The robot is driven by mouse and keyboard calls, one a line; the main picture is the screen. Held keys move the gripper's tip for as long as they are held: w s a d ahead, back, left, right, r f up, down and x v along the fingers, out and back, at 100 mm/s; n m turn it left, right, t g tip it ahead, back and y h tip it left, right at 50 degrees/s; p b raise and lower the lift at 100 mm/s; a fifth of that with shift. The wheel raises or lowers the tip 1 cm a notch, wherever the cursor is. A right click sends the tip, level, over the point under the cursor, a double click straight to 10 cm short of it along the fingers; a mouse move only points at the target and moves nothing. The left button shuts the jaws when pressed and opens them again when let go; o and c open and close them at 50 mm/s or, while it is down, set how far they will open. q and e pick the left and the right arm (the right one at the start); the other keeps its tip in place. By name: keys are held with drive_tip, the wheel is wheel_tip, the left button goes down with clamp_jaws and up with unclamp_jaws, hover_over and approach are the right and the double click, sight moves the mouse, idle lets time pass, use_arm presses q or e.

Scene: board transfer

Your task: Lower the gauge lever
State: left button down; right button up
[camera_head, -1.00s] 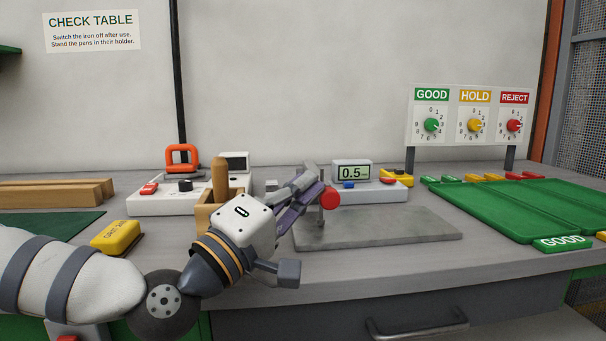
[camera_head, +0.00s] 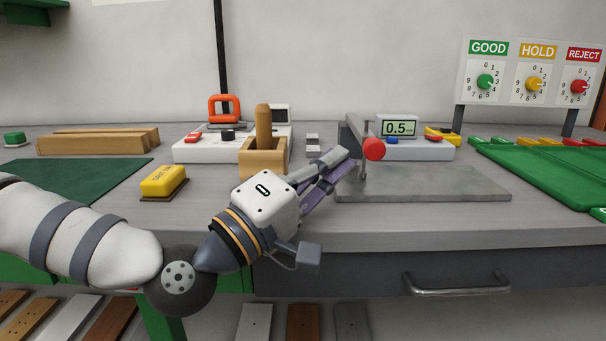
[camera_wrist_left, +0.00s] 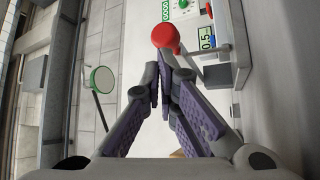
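The gauge has a grey lever with a red ball knob (camera_head: 374,149) at its near end. The knob is clear above the grey plate (camera_head: 440,184). The gauge's display box (camera_head: 398,127) reads 0.5 and stands behind the plate. My left gripper (camera_head: 343,160) is just left of the knob, its purple-padded fingers pointing toward it. In the left wrist view the fingertips (camera_wrist_left: 162,80) are together with nothing seen between them, and the red knob (camera_wrist_left: 165,38) shows just beyond them. I cannot tell whether they touch it. My right gripper is not in view.
A wooden holder (camera_head: 262,160), a yellow block (camera_head: 162,181) and a soldering station (camera_head: 205,151) stand to the left. A green tray (camera_head: 545,165) and a dial board (camera_head: 530,75) are at the right. The bench front has a drawer handle (camera_head: 455,290).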

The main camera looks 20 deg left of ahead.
use_arm(q)
drive_tip(key=r+v, duration=0.1)
drive_tip(key=v, duration=0.7)
drive_tip(key=shift+s+a, duration=0.2)
drive_tip(key=shift+a, duration=0.1)
drive_tip(key=shift+f, duration=0.1)
